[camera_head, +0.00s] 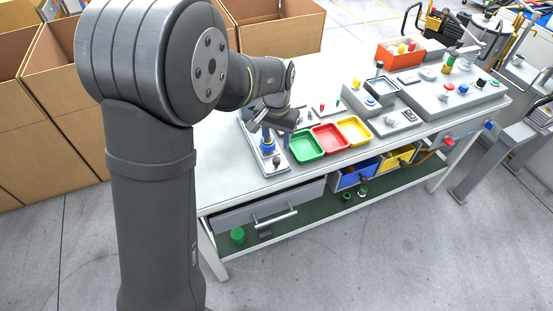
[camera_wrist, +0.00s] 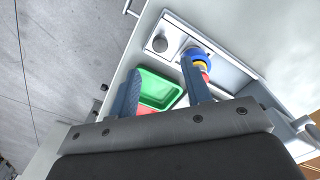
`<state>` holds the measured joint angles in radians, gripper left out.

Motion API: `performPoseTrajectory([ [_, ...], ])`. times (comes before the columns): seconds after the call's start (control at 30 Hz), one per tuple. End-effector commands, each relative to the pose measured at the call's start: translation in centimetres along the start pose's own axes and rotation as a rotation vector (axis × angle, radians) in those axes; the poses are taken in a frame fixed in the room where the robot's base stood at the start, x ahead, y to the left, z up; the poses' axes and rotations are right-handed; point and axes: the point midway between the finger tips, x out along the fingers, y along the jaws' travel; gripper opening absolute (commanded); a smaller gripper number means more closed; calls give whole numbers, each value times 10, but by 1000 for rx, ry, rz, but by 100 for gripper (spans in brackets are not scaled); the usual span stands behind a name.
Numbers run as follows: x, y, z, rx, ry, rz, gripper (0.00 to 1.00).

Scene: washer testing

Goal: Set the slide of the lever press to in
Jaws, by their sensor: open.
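The lever press (camera_head: 259,152) is a light grey unit at the near left of the table, beside the green tray. It has a blue, yellow and red round part and a grey round knob (camera_head: 277,162) at its front end. In the wrist view the press (camera_wrist: 228,65) lies at the upper right, with the grey knob (camera_wrist: 160,44) on a white plate and the blue ring (camera_wrist: 196,53) partly behind one finger. I cannot tell the slide's position. My gripper (camera_wrist: 161,66) is open and empty above the press and green tray; one finger overlaps the coloured part, contact unclear.
Green (camera_head: 307,146), red (camera_head: 331,138) and yellow (camera_head: 354,130) trays sit right of the press. Grey panels with buttons (camera_head: 440,95) and an orange bin (camera_head: 399,52) stand farther right. A drawer with a handle (camera_head: 273,219) is below the table's front edge.

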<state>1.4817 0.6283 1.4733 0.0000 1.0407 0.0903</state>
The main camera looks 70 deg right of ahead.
Motion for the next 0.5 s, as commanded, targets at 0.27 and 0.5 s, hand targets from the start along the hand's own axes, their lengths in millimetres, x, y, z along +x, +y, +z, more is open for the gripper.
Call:
performPoseTrajectory([
  [0.27,61,0,1,-1,-3,0,45],
  [0.5,91,0,0,-1,-1,0,45],
])
